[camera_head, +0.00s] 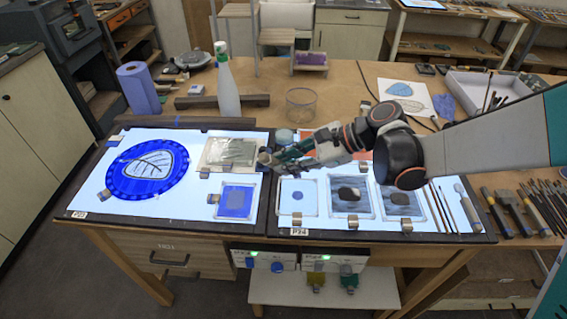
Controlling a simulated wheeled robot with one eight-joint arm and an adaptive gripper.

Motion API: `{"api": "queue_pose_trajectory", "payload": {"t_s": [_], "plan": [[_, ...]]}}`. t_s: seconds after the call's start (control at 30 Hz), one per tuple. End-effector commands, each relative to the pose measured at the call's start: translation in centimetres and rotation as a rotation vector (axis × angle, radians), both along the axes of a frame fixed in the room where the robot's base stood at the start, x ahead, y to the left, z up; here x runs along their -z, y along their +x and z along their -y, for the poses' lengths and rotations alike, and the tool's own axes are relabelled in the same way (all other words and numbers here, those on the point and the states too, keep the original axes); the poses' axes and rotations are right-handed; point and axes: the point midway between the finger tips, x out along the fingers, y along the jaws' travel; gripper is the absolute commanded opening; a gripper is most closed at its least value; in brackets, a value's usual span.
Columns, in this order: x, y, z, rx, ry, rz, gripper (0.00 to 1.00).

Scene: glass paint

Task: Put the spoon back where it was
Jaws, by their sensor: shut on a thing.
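My gripper (271,158) reaches left over the table, above the gap between the two light panels. It is shut on a small greyish thing at its tip. The thing is too small and too covered by the fingers to tell whether it is the spoon. A long tool with a pale rounded end (467,207) lies at the right end of the right light panel, beside thin brushes. It looks spoon-like, but I cannot be sure what it is.
The left light panel (90,190) bears a blue leaf disc (147,165), a grey sheet (229,152) and a blue tile (236,203). The right panel holds several framed glass samples. A spray bottle (227,90) and clear bowl (300,104) stand behind. Brushes crowd the right.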

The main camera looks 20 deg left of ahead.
Motion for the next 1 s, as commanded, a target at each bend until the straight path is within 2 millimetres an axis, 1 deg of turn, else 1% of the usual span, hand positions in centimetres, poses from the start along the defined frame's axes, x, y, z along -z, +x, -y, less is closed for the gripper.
{"api": "queue_pose_trajectory", "payload": {"t_s": [0.13, 1.0], "plan": [[-1.0, 0.0, 0.0, 0.0, 0.0, 0.0, 0.0], [-10.4, 0.0, 0.0, 0.0, 0.0, 0.0, 0.0]]}}
